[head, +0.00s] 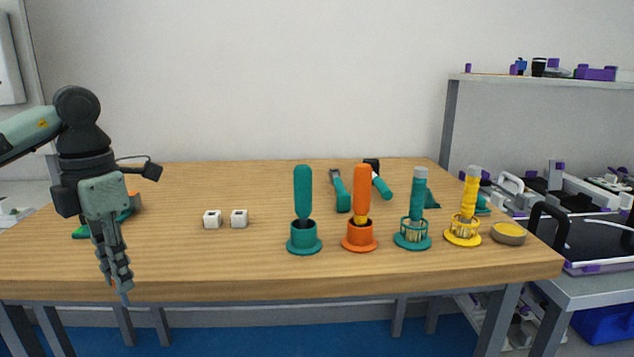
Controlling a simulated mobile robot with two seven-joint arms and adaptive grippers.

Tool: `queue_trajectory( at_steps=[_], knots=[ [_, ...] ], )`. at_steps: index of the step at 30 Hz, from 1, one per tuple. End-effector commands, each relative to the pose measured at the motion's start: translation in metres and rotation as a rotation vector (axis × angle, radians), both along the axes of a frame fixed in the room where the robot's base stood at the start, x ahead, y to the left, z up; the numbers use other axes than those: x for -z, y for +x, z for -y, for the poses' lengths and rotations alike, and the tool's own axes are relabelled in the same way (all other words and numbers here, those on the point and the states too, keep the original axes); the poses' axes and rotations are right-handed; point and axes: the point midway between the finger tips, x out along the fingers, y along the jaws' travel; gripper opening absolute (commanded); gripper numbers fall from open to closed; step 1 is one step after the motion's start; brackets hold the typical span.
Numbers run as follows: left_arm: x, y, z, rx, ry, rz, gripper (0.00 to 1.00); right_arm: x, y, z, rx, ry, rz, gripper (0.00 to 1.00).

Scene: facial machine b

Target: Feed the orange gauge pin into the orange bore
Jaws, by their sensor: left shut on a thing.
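My left gripper (120,286) points down at the left, in front of the table's front edge as seen in the head view. It is shut on a small thin thing, of which an orange speck and a grey tip show between and below the fingertips; this appears to be the orange gauge pin (113,284), mostly hidden by the fingers. Two small white blocks (212,219) (239,218) with dark openings stand on the table to the right of the gripper, apart from it. My right gripper is not in view.
A teal-handled tool in a teal cup (304,246), an orange-handled one in an orange cup (359,243), teal (412,241) and yellow (462,238) holders and a round tin (508,234) stand at right. Green and orange items lie behind my left arm. The wooden table (200,265) is clear in front of the blocks.

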Motion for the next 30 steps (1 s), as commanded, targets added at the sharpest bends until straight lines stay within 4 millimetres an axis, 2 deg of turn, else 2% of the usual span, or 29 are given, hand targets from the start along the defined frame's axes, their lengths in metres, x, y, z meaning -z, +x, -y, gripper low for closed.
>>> queue_trajectory(
  at_steps=[9,18,24,30],
  knots=[
    [0.05,0.01,0.049,0.898,0.005,-0.012,0.0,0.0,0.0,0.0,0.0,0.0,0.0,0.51],
    [0.097,0.01,0.095,1.781,0.001,-0.02,0.0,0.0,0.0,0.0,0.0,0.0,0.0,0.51],
    [0.12,0.006,0.118,2.233,-0.001,-0.018,0.0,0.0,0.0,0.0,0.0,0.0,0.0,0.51],
    [0.137,0.001,0.135,2.575,-0.005,-0.014,0.0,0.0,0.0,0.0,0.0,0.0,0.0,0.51]
  ],
)
